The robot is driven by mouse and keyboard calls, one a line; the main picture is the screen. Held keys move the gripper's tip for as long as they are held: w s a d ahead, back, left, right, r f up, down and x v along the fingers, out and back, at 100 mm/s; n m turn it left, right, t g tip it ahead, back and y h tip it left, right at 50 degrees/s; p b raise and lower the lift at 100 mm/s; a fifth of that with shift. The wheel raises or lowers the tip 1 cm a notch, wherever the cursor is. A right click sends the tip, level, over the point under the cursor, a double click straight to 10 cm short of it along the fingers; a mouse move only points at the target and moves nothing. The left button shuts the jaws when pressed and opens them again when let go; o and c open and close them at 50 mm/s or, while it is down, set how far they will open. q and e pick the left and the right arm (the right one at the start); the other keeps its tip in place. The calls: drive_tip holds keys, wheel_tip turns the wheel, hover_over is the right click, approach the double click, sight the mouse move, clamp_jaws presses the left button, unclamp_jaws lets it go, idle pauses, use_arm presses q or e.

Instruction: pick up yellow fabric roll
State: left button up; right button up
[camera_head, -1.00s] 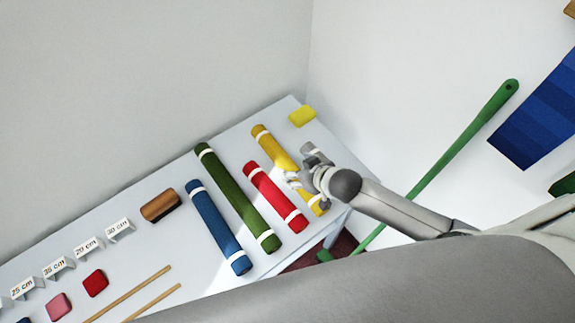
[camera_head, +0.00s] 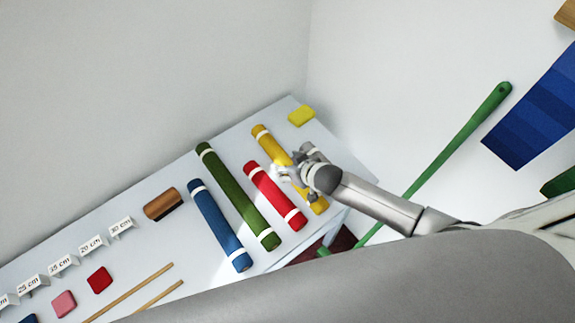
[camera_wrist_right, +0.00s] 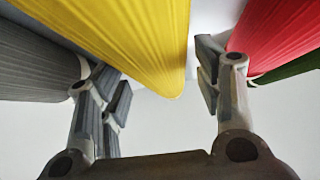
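The yellow fabric roll (camera_head: 273,144) lies slantwise near the right end of the counter, with pale bands near its ends. My right gripper (camera_head: 290,172) is over its middle and hides part of it. In the right wrist view the yellow roll (camera_wrist_right: 130,35) looms large, its end reaching between the two fingers. The right gripper (camera_wrist_right: 163,85) is open there, with a gap between the roll and the right finger. I cannot tell whether the left finger touches the roll. My left gripper is not in view.
A red roll (camera_head: 274,196) lies close left of the yellow one, then a green roll (camera_head: 238,195) and a blue roll (camera_head: 218,225). A yellow swatch (camera_head: 301,115) lies at the far corner. A green pole (camera_head: 440,166) leans right of the counter (camera_head: 345,172).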

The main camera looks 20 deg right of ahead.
drive_tip(key=c, duration=0.9)
drive_tip(key=shift+c, duration=0.2)
drive_tip(key=shift+r, duration=0.1)
